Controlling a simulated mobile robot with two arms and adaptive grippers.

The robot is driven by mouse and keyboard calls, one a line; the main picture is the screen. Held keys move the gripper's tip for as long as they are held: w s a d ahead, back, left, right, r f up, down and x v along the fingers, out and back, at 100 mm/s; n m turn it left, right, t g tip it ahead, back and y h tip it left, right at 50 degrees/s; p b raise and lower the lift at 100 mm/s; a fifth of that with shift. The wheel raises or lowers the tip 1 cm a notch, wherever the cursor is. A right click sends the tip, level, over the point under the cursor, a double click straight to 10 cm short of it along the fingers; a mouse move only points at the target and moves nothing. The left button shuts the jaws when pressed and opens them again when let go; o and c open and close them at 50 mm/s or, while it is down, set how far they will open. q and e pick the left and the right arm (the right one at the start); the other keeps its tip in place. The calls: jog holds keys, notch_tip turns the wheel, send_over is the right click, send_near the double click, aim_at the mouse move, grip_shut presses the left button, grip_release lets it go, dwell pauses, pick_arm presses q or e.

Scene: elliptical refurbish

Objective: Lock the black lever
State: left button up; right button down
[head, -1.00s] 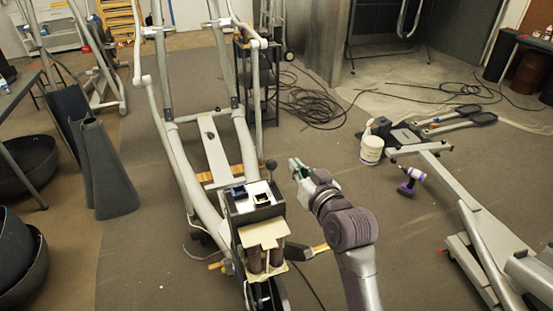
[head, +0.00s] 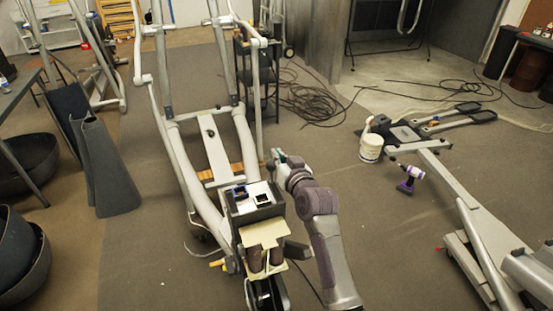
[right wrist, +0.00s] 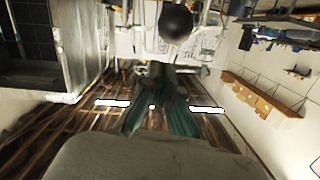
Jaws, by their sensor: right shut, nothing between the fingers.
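The black lever shows as a round black knob (head: 270,164) on the right side of the elliptical's front housing (head: 254,200). In the right wrist view the black ball knob (right wrist: 176,22) is large and near, just beyond the fingertips. My right gripper (head: 277,155) is beside the knob; whether they touch I cannot tell. In the right wrist view its dark and teal fingers (right wrist: 158,75) are together and hold nothing. The lever's shaft is mostly hidden. My left gripper is not in view.
The elliptical's grey frame (head: 185,170) stands to the left of my right arm. A white bucket (head: 370,147), a purple drill (head: 408,182) and another machine's grey parts (head: 450,185) lie to the right. Black cable (head: 312,105) is coiled behind. Floor between is clear.

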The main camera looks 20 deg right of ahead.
aim_at(275, 169)
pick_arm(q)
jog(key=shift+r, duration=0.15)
pick_arm(e)
jog(key=shift+a+f, duration=0.2)
jog(key=shift+f, duration=0.7)
notch_tip(275, 169, down, 3)
jog(key=shift+f+b, duration=0.1)
jog(key=shift+b, duration=0.65)
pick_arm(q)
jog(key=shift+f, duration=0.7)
pick_arm(e)
jog(key=shift+s, duration=0.1)
